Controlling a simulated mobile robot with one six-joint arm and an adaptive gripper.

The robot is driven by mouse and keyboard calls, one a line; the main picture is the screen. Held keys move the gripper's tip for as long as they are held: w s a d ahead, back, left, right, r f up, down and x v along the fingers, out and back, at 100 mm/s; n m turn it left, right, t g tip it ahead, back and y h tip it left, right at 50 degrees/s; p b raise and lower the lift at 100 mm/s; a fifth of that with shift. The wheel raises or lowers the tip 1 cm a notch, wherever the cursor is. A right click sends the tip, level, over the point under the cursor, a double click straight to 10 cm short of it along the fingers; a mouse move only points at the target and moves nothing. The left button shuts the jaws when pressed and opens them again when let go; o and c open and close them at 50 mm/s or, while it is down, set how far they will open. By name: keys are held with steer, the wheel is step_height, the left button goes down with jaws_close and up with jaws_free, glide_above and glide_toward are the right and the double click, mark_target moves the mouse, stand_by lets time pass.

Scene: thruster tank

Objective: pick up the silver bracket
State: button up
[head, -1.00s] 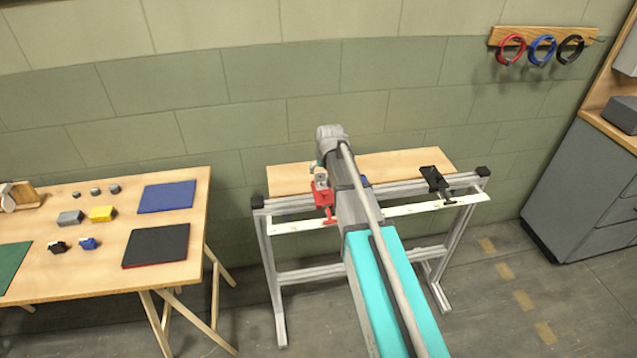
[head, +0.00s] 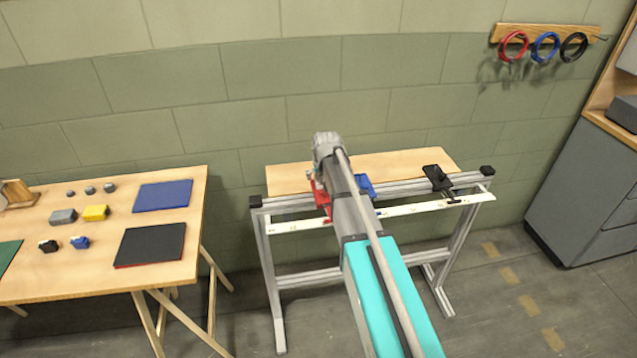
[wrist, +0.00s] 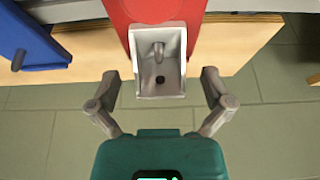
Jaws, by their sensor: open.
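The silver bracket (wrist: 158,88) is a small pale metal tray shape with raised edges, a peg and a dark hole. In the wrist view it sits against a red holder (wrist: 118,12), at the upper middle. My gripper (wrist: 160,76) is open, with one finger on each side of the bracket and a visible gap to both sides. The red holder also shows in the head view (head: 322,204), on the frame left of my arm. My arm hides the bracket and most of my gripper in the head view.
A blue holder (head: 366,187) and a black holder (head: 437,178) stand along the same metal frame (head: 410,189), with a wooden board (head: 285,178) behind. A wooden table (head: 80,280) with blocks and mats stands left. Coloured rings hang on the wall, upper right.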

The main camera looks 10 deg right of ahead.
stand_by(0.4)
steer(key=c, duration=1.2)
